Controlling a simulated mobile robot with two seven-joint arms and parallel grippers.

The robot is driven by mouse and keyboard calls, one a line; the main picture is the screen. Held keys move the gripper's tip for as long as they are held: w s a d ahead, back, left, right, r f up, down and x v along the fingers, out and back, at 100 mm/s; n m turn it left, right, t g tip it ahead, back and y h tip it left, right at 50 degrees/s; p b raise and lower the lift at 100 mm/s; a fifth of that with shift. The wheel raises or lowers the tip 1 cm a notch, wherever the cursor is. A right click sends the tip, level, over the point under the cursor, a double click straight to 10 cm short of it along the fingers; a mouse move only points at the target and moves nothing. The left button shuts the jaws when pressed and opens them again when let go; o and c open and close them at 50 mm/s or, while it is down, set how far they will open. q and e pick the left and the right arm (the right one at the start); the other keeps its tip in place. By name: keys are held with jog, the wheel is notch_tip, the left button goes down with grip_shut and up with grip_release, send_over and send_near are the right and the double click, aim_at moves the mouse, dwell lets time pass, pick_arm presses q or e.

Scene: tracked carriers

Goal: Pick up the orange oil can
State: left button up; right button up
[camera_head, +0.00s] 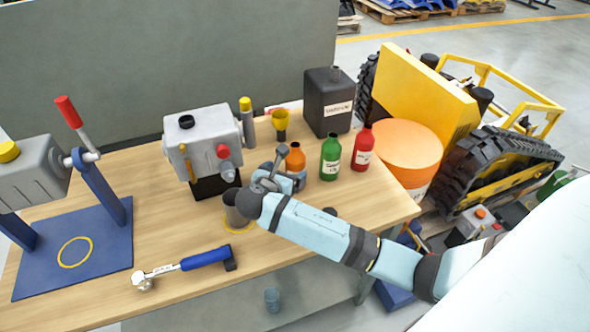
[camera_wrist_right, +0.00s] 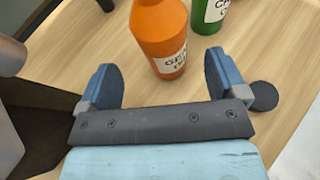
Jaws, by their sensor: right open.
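The orange oil can (camera_head: 296,157) is an orange bottle with a dark cap. It stands upright on the wooden workbench, its lower part hidden behind my right gripper (camera_head: 280,180). In the right wrist view the orange oil can (camera_wrist_right: 160,28) has a white label and stands just ahead of the gap between the two blue fingers of my right gripper (camera_wrist_right: 160,75). The fingers are spread apart with nothing between them but bare bench near the palm. Its top is cut off there. My left gripper is in neither view.
A green bottle (camera_head: 330,157) and a red bottle (camera_head: 362,147) stand right of the can. A blue-handled tool (camera_head: 205,258) lies in front.

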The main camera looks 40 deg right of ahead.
aim_at(291, 169)
jog(key=shift+x, duration=3.05)
jog(key=shift+s, duration=0.15)
jog(key=c, duration=1.2)
jog(key=shift+r, duration=0.1)
